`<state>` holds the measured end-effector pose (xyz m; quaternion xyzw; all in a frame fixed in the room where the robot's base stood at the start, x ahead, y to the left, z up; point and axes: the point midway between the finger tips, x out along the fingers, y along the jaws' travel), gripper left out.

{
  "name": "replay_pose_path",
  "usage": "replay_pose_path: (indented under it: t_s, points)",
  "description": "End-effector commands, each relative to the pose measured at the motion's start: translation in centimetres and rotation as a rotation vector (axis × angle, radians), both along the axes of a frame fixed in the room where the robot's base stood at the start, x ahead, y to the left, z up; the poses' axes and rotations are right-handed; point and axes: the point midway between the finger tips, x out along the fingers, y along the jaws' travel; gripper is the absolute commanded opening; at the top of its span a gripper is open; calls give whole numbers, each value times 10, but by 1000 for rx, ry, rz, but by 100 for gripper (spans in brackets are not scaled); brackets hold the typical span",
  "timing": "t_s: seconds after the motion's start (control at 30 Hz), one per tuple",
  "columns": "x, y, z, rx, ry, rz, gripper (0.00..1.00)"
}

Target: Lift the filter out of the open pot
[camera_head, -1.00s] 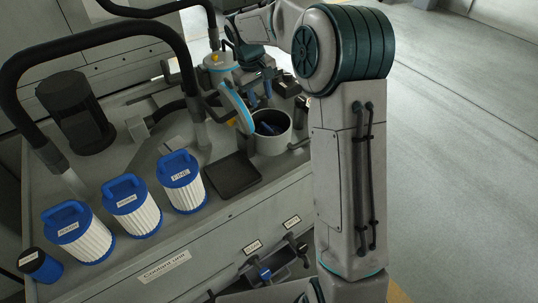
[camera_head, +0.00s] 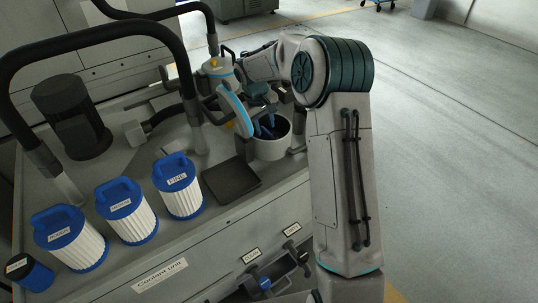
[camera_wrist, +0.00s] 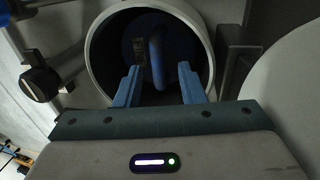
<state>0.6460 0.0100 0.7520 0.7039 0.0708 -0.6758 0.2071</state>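The open pot (camera_head: 287,143) is a grey round vessel near the right end of the cabinet top, and its round rim (camera_wrist: 93,55) fills the upper middle of the wrist view. Inside it, the filter (camera_wrist: 156,48) shows as a blue top with an upright handle bar, in deep shade; its lower part is hidden. My gripper (camera_head: 264,127) points down into the pot mouth. In the wrist view its two blue fingers (camera_wrist: 158,72) are spread apart, with the handle seen between and beyond them. I cannot tell whether they touch it.
Three blue-topped filters (camera_head: 128,212) stand left, beside a dark blue cap (camera_head: 28,272). A black pad (camera_head: 231,180) lies beside the pot. A swung-up lid with a light-blue edge (camera_head: 235,108) stands close by my gripper. Black hoses arch over the top. A drawer (camera_head: 283,270) below is open.

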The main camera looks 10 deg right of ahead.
Motion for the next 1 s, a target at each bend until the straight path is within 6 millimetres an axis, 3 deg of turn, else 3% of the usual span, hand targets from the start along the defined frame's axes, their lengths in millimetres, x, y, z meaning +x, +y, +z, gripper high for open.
replay_pose_path:
  t_s: [0.23, 0.5, 0.53, 0.67, 1.0]
  points:
    - [-1, -11, -38, 1, 3, -1, 36]
    - [0, -11, -43, 1, 1, 0, 36]
    - [0, -11, -43, 1, 1, 0, 33]
    - [0, -11, -43, 1, 1, 0, 0]
    - [0, -12, -43, 0, 1, 0, 0]
